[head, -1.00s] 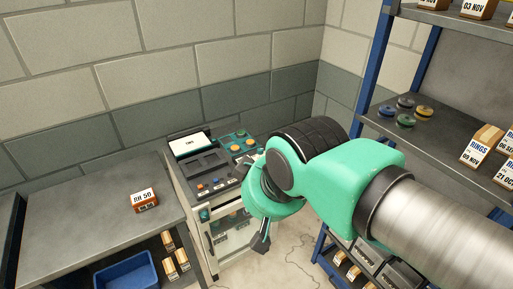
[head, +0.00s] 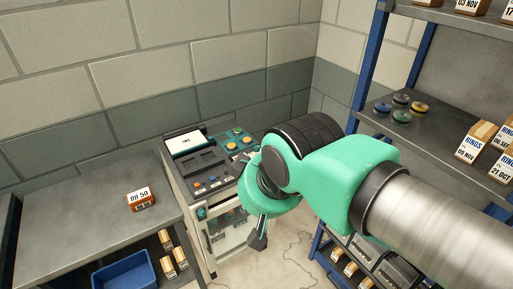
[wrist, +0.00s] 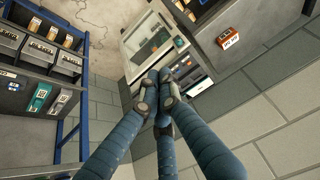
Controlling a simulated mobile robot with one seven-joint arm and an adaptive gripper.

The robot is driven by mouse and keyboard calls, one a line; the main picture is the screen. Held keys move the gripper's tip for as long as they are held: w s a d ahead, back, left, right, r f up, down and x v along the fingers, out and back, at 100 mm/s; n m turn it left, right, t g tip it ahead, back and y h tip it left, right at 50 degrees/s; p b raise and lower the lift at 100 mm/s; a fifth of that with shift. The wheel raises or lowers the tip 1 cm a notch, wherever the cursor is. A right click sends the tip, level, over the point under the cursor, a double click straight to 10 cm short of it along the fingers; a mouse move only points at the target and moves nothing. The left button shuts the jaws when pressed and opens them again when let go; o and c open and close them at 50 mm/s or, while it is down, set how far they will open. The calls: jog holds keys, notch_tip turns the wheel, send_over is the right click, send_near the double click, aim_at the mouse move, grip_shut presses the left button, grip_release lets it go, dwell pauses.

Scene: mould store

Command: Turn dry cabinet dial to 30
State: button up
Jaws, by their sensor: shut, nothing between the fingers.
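The dry cabinet (head: 198,190) stands against the wall beside the bench, with a pale glass-fronted door (head: 229,232) below its control top. A small teal round knob (head: 201,213), which looks like the dial, sits at the upper left of the front. In the wrist view a teal knob (wrist: 180,42) shows beside the glass door, beyond the fingers; its setting is too small to read. My gripper (head: 259,238) points down to the right of the cabinet front. In the wrist view my gripper (wrist: 158,92) has its fingers together, empty, apart from the knob.
A bench (head: 85,210) at left holds an orange block marked RH 50 (head: 141,199). A blue bin (head: 124,273) is below it. A blue-framed shelf rack (head: 365,75) with boxes and coloured discs stands at right. Some floor with a cable is free between cabinet and rack.

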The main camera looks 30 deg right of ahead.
jog(key=o, duration=0.8)
jog(key=shift+w+r, duration=0.1)
jog(key=shift+o, duration=0.7)
jog(key=shift+w+r, duration=0.2)
jog(key=w+d+r+g+p, duration=0.1)
jog(key=w+d+r+p, duration=0.2)
jog(key=w, duration=0.4)
jog(key=w+d+r+p, duration=0.2)
jog(key=w+p, duration=0.1)
jog(key=w, duration=0.5)
jog(key=w+d+r+g+p, duration=0.1)
jog(key=w+d+r+p, duration=0.2)
jog(key=w, duration=0.4)
jog(key=w+d+f+g+p, duration=0.1)
jog(key=w+d+f+p, duration=0.2)
jog(key=w+d, duration=0.3)
jog(key=w+d+f+g+p, duration=0.1)
jog(key=w+d+f+p, duration=0.2)
jog(key=w, duration=0.6)
jog(key=w+d+f+p, duration=0.3)
jog(key=w+d+f, duration=0.2)
jog(key=d+f, duration=0.3)
jog(key=w+d+f+n+g+p, duration=0.1)
jog(key=w+d+f+p, duration=0.3)
jog(key=w+d+f, duration=0.2)
notch_tip(320, 180, down, 5)
jog(key=shift+d+r+g, duration=0.2)
jog(key=shift+d+g, duration=0.1)
jog(key=shift+d, duration=0.75)
jog(key=shift+f, duration=0.1)
